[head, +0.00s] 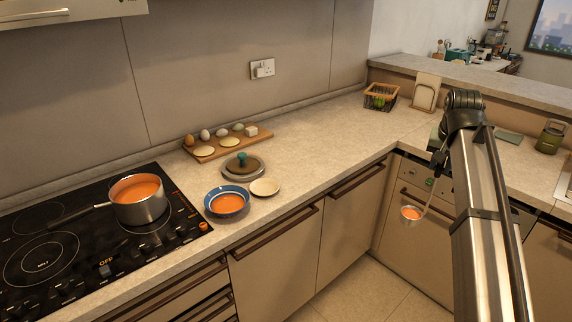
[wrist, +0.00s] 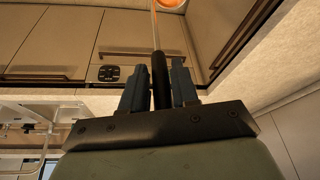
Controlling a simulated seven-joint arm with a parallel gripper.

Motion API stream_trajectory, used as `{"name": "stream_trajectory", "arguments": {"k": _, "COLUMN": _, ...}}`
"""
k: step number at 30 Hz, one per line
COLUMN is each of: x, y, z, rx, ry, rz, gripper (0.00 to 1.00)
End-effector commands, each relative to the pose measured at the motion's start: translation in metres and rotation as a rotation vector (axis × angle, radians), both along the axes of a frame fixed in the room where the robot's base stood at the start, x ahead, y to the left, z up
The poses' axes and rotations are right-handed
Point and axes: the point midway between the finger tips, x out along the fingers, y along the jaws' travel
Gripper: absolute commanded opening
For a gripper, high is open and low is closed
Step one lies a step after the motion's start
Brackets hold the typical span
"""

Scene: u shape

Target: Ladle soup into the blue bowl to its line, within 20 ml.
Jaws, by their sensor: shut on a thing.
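The blue bowl (head: 213,197) stands on the counter right of the hob and has orange soup in it. Its line cannot be made out. A steel pot (head: 143,213) of orange soup stands on the hob. My gripper (wrist: 157,72) is shut on the black handle of the ladle (wrist: 160,80). The ladle's cup (head: 411,219) hangs at the lower end with orange soup in it, in front of the right-hand cabinets and well right of the bowl. Its soup also shows at the top of the wrist view. In the head view my arm mostly hides the gripper.
A small cream dish (head: 265,187) touches or nearly touches the bowl's right side. A lid with a green knob (head: 241,169) lies behind it. A board (head: 201,155) with eggs stands further back. The counter between these and the wire basket (head: 380,97) is clear.

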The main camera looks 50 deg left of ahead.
Motion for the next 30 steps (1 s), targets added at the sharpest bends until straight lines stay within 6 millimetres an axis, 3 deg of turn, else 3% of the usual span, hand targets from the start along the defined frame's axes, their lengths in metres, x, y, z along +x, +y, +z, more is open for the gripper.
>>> {"name": "stream_trajectory", "arguments": {"k": 3, "x": -0.005, "y": 0.033, "z": 0.007, "rx": 0.001, "ry": 0.0, "rz": 0.041, "gripper": 0.0}}
{"name": "stream_trajectory", "arguments": {"k": 14, "x": -0.032, "y": 0.122, "z": 0.021, "rx": 0.002, "ry": 0.0, "rz": 0.155, "gripper": 0.0}}
{"name": "stream_trajectory", "arguments": {"k": 30, "x": -0.091, "y": 0.249, "z": 0.043, "rx": 0.003, "ry": 0.001, "rz": 0.322, "gripper": 0.0}}
